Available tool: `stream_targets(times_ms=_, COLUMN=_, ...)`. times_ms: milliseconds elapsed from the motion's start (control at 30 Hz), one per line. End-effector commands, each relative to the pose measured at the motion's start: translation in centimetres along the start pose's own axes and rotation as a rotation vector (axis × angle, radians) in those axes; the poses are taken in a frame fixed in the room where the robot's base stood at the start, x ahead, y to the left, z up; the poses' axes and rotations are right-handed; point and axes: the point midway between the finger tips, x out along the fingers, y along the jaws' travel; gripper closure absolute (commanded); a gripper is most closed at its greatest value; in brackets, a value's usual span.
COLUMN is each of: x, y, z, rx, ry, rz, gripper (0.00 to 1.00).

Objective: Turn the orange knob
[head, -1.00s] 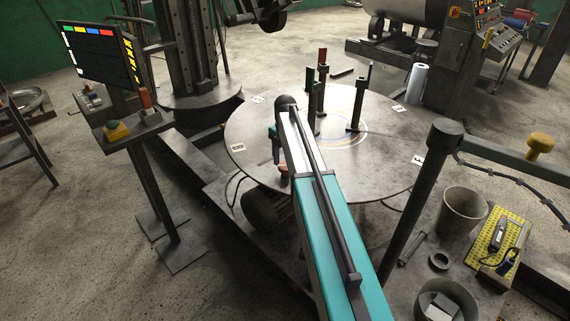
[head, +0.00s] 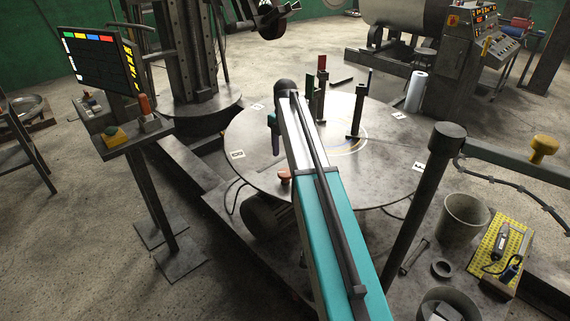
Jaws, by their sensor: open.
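A small orange knob (head: 285,177) shows at the near edge of the round metal table, just left of my teal arm, which may cover part of it. My gripper (head: 276,150) shows small and dark at the left of the arm, hanging below a teal wrist part. It appears above the knob in the picture, with a gap between them, and holds nothing that I can see. It is open, though the arm hides part of it and the two fingers are hard to tell apart.
The round table (head: 250,170) carries several upright posts (head: 357,110).

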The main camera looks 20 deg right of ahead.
Motion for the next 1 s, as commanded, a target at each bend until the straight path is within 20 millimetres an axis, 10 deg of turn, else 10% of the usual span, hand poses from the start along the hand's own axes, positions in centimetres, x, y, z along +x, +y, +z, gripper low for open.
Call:
stream_targets(times_ms=433, x=-5.4, y=0.0, z=0.0, rx=-0.001, ry=0.001, rz=0.000, gripper=0.35)
stream_targets(times_ms=1000, x=-6.3, y=0.0, z=-0.1, rx=-0.001, ry=0.001, rz=0.000, gripper=0.35)
